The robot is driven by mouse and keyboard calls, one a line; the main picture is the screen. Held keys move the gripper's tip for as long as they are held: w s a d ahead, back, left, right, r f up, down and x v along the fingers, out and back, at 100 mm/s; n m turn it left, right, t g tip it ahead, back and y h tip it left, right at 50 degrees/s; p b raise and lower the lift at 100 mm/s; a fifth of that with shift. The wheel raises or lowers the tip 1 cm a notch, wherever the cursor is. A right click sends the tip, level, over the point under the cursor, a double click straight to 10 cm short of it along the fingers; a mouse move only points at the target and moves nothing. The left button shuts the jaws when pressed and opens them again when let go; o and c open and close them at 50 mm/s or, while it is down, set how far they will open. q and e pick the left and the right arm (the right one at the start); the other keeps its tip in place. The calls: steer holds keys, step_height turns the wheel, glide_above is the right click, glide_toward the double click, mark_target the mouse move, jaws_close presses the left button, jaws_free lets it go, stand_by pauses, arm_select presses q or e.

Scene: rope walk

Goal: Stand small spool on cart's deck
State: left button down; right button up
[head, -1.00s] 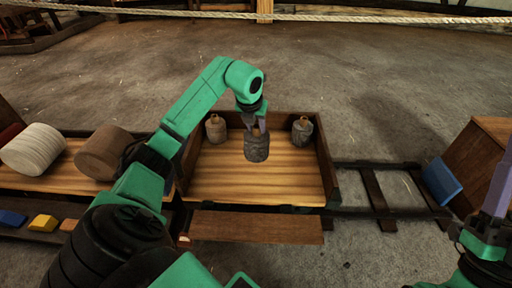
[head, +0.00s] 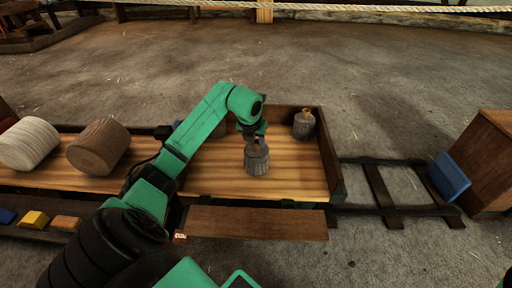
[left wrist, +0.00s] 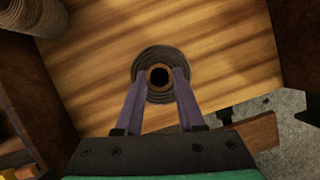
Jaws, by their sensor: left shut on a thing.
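The small spool (head: 256,162) is grey and ribbed with a tan core top. It stands upright over the middle of the cart's wooden deck (head: 298,180). My left gripper (head: 257,145) is shut on the core at its top. In the left wrist view the two fingers (left wrist: 154,88) straddle the core, and the spool's ribbed rim (left wrist: 153,53) shows around it. I cannot tell whether its base touches the deck. My right gripper is out of view.
A similar grey spool (head: 303,126) stands in the cart's back right corner. Another is mostly hidden behind my left arm. Rails (head: 385,185) run right towards a blue block (head: 449,177).

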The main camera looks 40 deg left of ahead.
arm_select(q)
steer(key=c, duration=0.5)
jaws_free()
